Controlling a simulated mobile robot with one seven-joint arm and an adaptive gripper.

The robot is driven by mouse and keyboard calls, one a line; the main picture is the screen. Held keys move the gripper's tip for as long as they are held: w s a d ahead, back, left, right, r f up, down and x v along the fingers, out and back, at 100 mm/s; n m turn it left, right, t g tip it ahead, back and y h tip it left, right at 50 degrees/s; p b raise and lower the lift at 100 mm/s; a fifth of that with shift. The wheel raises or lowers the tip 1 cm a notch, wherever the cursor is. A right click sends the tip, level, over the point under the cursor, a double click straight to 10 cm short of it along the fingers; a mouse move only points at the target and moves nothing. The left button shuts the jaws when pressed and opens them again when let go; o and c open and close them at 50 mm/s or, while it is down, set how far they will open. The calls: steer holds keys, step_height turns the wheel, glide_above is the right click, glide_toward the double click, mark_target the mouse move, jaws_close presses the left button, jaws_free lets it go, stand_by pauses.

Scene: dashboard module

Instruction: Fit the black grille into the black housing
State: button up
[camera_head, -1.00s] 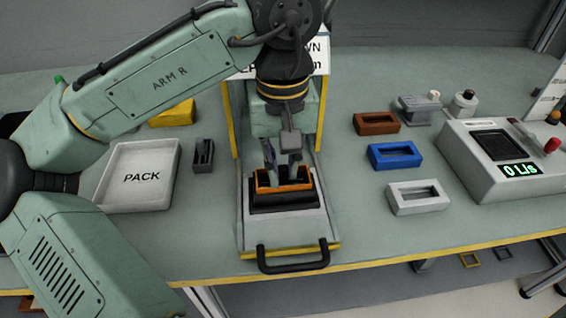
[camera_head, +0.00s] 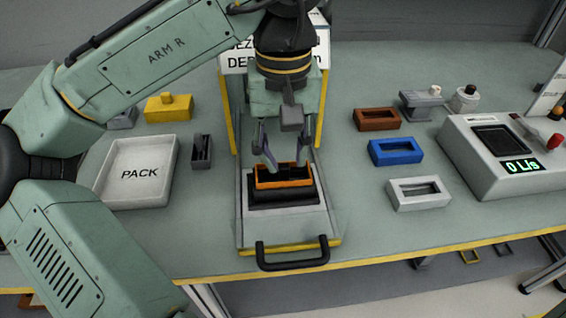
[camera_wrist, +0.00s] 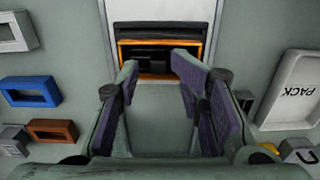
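An orange rectangular frame (camera_head: 268,184) sits on a wider black base (camera_head: 284,197) on the sliding carriage. Both also show at the top of the wrist view, the orange frame (camera_wrist: 118,52) and the black base (camera_wrist: 160,29). Dark shapes lie inside the frame; I cannot tell whether they are the black grille.
Brown (camera_head: 377,119), blue (camera_head: 396,151) and white (camera_head: 418,193) hollow blocks stand right of the carriage. Further right is a tester (camera_head: 541,171) reading 0 L/s. A white PACK tray (camera_head: 106,177) and dark slotted holder (camera_head: 202,151) stand left. Yellow posts flank the carriage.

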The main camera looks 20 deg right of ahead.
mark_target(283, 169)
step_height(283, 169, up, 9)
steer(key=shift+r, duration=0.2)
stand_by(0.6)
